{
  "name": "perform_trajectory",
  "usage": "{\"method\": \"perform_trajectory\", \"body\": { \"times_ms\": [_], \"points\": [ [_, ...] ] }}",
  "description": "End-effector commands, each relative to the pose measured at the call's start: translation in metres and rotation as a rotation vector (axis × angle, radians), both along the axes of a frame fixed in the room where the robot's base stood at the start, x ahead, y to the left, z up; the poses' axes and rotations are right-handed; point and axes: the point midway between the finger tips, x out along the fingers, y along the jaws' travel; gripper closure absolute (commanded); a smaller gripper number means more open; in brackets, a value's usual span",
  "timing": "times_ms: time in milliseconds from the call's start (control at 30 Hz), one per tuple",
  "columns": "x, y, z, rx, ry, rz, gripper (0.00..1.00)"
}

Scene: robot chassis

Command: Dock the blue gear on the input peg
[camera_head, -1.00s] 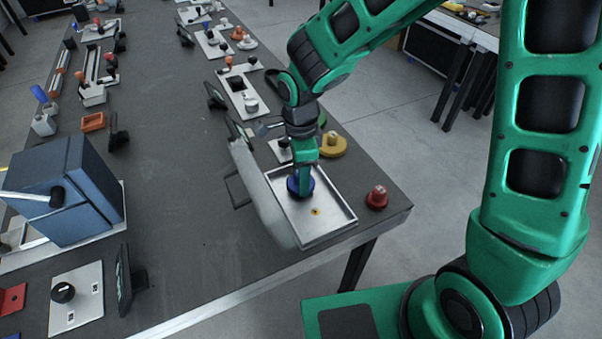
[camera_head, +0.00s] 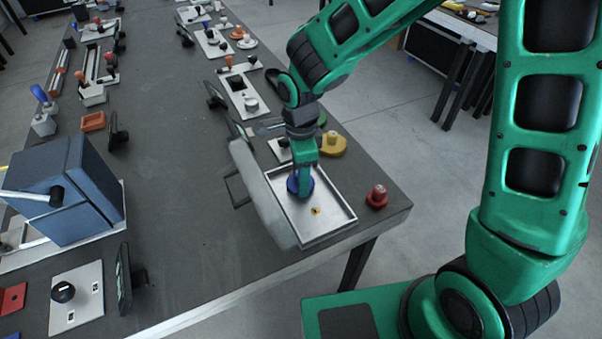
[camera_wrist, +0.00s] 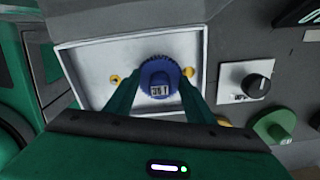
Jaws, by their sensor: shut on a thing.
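The blue gear (camera_head: 295,184) is at the upper part of a shallow silver tray (camera_head: 335,231) on the table's right side. My gripper (camera_head: 304,176) points down over the tray and is shut on the gear's hub. In the wrist view the gear (camera_wrist: 170,69) shows toothed edges and a hub with a small marked label, with a green finger of my gripper (camera_wrist: 160,88) on each side. The gear hides whatever is under it, so I cannot tell whether it is around a peg. A brass-coloured spot (camera_head: 316,211) shows on the tray floor; the wrist view shows one on each side of the gear.
A red knobbed piece (camera_head: 377,197) stands right of the tray. A yellow gear (camera_head: 332,146) and a green piece (camera_wrist: 275,125) sit beyond it. A black knob on a white plate (camera_wrist: 257,87) is beside the tray. A grey curved panel (camera_head: 262,195) borders its left side.

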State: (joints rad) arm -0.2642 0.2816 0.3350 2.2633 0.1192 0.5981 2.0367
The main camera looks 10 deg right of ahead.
Motion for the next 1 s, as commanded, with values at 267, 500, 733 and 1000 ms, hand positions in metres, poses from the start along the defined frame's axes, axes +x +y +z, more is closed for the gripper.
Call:
{"method": "perform_trajectory", "body": {
  "times_ms": [267, 500, 733, 1000],
  "points": [
    [0.0, 0.0, -0.005, 0.0, 0.0, 0.0, 0.75],
    [0.0, 0.0, -0.008, 0.0, 0.0, 0.0, 0.43],
    [0.0, 0.0, -0.008, 0.0, 0.0, 0.0, 0.43],
    [0.001, 0.0, 0.005, 0.0, -0.001, -0.001, 0.43]
  ]
}}
